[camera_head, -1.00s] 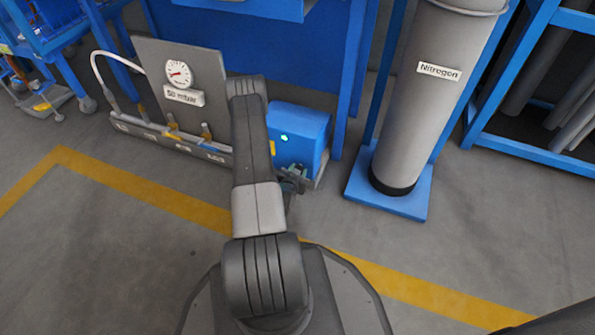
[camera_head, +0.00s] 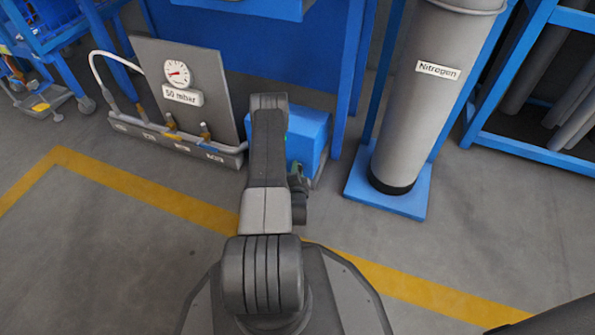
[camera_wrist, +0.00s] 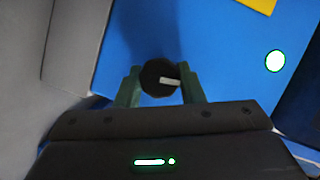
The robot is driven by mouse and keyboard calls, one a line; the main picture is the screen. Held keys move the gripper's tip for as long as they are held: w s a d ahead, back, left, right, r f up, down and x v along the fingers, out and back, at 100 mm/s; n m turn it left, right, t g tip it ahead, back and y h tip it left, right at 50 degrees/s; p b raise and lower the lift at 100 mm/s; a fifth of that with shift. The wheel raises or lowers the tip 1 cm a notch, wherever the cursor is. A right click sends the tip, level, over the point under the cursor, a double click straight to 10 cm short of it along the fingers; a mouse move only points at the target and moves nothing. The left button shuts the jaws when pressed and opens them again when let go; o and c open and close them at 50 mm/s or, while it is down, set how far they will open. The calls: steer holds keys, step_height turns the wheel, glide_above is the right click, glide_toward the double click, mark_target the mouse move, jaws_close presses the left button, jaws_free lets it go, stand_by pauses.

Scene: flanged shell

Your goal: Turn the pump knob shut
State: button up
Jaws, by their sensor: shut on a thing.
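The pump is a blue box (camera_head: 308,130) on the floor beyond my arm, partly hidden by it in the head view. In the wrist view its blue face (camera_wrist: 225,60) carries a round black knob (camera_wrist: 153,72) with a light pointer mark. A lit green lamp (camera_wrist: 275,61) sits to the right of the knob. The knob is hidden in the head view.
A panel with a gauge (camera_head: 177,73) and a "50 mbar" label stands left of the pump, with a pipe and valves (camera_head: 205,132) at its foot. A grey nitrogen cylinder (camera_head: 425,110) stands right on a blue base. The floor in front is clear.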

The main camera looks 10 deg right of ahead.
steer(key=shift+m+t, duration=0.3)
steer(key=shift+m, duration=0.4)
steer(key=o, duration=1)
steer(key=shift+s, duration=0.1)
